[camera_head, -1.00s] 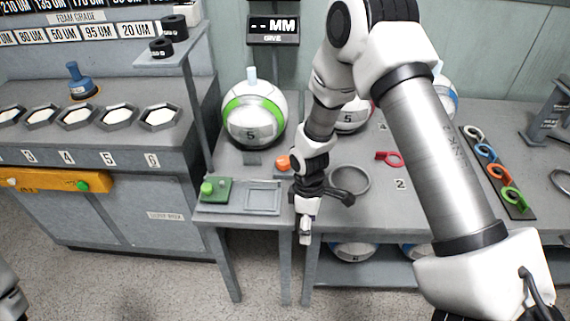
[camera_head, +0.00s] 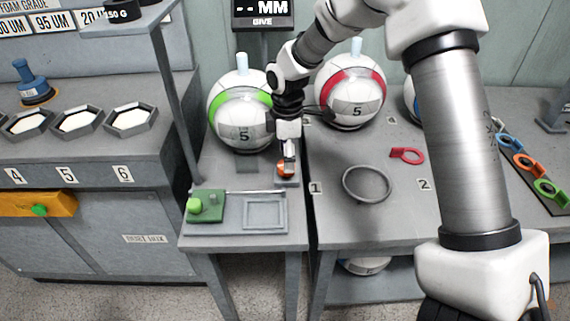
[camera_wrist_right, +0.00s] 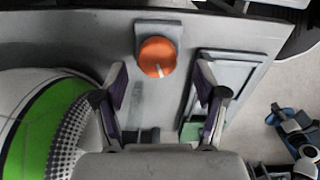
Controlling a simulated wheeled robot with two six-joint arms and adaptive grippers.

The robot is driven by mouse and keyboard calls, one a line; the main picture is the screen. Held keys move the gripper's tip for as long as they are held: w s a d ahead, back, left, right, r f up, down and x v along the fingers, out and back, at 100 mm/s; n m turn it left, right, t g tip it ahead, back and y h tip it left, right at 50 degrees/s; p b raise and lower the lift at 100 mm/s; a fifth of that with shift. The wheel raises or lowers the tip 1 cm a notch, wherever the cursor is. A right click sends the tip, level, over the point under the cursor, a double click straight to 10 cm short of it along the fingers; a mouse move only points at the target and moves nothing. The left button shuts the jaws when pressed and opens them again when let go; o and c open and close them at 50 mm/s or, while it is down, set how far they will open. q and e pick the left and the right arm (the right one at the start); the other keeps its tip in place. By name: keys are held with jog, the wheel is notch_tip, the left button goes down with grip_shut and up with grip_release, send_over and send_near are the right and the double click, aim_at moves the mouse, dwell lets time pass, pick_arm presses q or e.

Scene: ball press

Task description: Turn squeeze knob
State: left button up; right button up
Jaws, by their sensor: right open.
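The squeeze knob is an orange round knob with a pale mark. It sits on a small grey plate on the press table in the wrist view (camera_wrist_right: 157,57) and partly shows under my right gripper in the head view (camera_head: 285,170). My right gripper (camera_wrist_right: 162,80) is open and empty. Its fingers reach toward the knob from either side, and I cannot tell whether they touch it. In the head view the gripper (camera_head: 288,150) points down over the knob. My left gripper seems to show small at the lower right of the wrist view (camera_wrist_right: 300,132), its fingers unclear.
A white and green ball (camera_head: 242,108) stands behind the knob, close to my right gripper. A green block with a button (camera_head: 206,206) and a shallow grey tray (camera_head: 264,230) lie in front. A red-striped ball (camera_head: 350,88) and an empty ring (camera_head: 367,168) are to the right.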

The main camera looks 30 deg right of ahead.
jog(key=f, duration=0.3)
jog(key=shift+w+f, duration=0.2)
jog(key=shift+w, duration=0.1)
jog(key=shift+s+r, duration=0.15)
jog(key=c, duration=1.1)
jog(key=shift+c, duration=0.2)
jog(key=shift+r+m+p, duration=0.1)
jog(key=shift+m+p, duration=0.5)
jog(key=shift+p, duration=0.1)
jog(key=m+p, duration=0.3)
jog(key=p, duration=0.1)
jog(key=shift+r+m, duration=0.1)
jog(key=shift+m, duration=0.3)
jog(key=m+p, duration=0.3)
jog(key=m, duration=0.1)
jog(key=shift+p, duration=0.35)
jog(key=shift+f+m+p, duration=0.25)
jog(key=shift+m+p, duration=0.35)
jog(key=shift+m, duration=0.4)
